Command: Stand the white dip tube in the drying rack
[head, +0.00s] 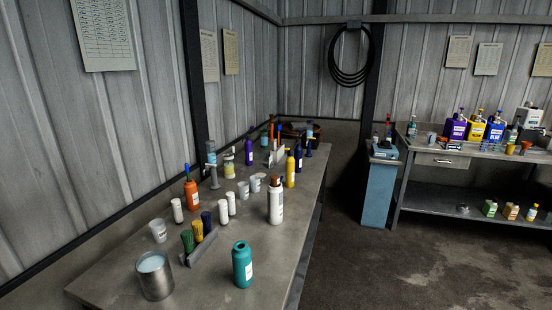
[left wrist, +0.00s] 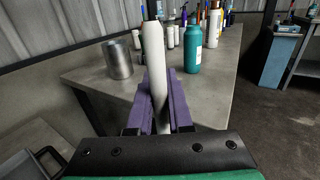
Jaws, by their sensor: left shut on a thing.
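My left gripper (left wrist: 160,85), with purple fingers, is shut on the white dip tube (left wrist: 153,50) in the left wrist view. The tube stands up between the fingers, with its wider part above them and a narrower shaft between them. It appears in front of the near end of the bench. In the head view, a grey angled rack (head: 203,249) on the near part of the bench holds green, yellow and dark blue pieces; I cannot tell for sure that it is the drying rack. My right gripper is in neither view.
A metal beaker (head: 155,278) and a teal bottle (head: 243,266) stand at the near end of the bench (head: 204,292). An orange bottle (head: 191,195), a white bottle (head: 275,203) and several small white bottles crowd behind. A grey tray (left wrist: 30,160) lies lower left in the wrist view.

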